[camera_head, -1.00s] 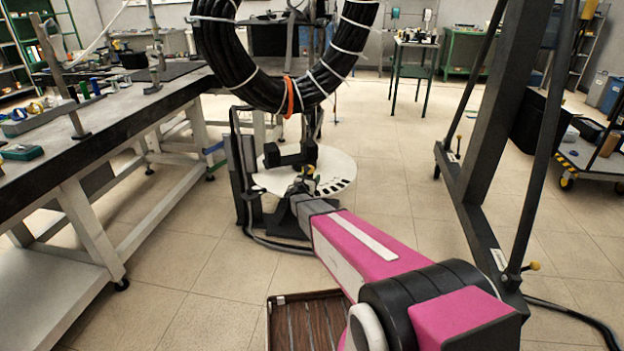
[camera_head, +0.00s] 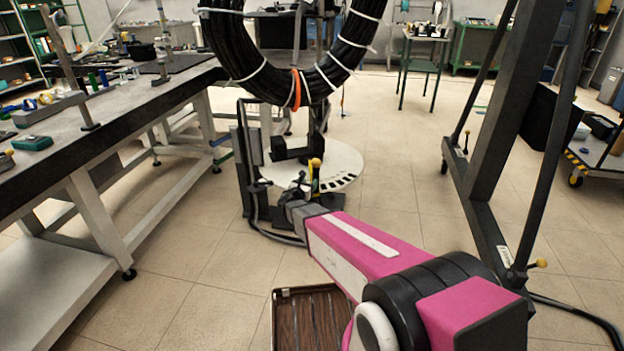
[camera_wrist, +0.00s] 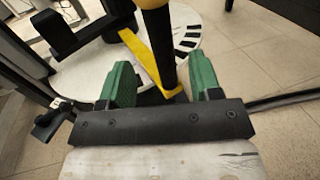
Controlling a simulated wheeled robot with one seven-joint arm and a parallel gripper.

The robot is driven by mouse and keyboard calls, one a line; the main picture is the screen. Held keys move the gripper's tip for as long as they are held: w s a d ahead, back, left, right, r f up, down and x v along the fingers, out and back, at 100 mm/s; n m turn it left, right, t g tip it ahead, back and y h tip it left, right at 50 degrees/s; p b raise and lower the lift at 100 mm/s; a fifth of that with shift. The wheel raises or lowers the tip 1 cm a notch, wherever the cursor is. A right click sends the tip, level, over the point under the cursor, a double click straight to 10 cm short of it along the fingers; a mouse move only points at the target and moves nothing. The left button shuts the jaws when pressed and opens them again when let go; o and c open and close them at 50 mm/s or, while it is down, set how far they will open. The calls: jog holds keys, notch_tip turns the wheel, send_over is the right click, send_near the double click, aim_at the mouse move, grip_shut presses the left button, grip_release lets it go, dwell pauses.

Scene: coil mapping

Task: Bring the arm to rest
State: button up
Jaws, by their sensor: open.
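My arm reaches forward and left in the head view, low over the floor. In the wrist view my gripper (camera_wrist: 160,88) has two green fingers set wide apart with nothing held between them. A black post with a yellow top and a yellow strip (camera_wrist: 148,62) stands beyond and between the fingers; I cannot tell how near it is. In the head view the yellow-topped post (camera_head: 315,175) shows at the end of my arm, where the fingers are too small to make out.
A black cable coil (camera_head: 262,85) with white ties and an orange band hangs above a white round plate (camera_head: 345,160). A workbench (camera_head: 100,125) stands left, a dark frame (camera_head: 490,220) right, a loaded trolley (camera_head: 590,160) farther right. Tiled floor is open between them.

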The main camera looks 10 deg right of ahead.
jog(key=shift+s+a, duration=0.25)
jog(key=shift+s, duration=0.1)
jog(key=s+d+m+g, duration=1)
jog(key=s+d+m, duration=0.3)
jog(key=s+m, duration=0.3)
jog(key=s+a+r+m+g+y, duration=0.1)
jog(key=s+a+m+g+y, duration=0.1)
jog(key=s+m+y, duration=0.3)
jog(key=s+a+r+m+g+y, duration=0.1)
jog(key=s+a+m+g+y, duration=0.1)
jog(key=s+m, duration=0.5)
jog(key=shift+s+a+m+g+y, duration=0.45)
jog(key=shift+m+y, duration=0.25)
jog(key=shift+y, duration=0.7)
jog(key=shift+d, duration=0.1)
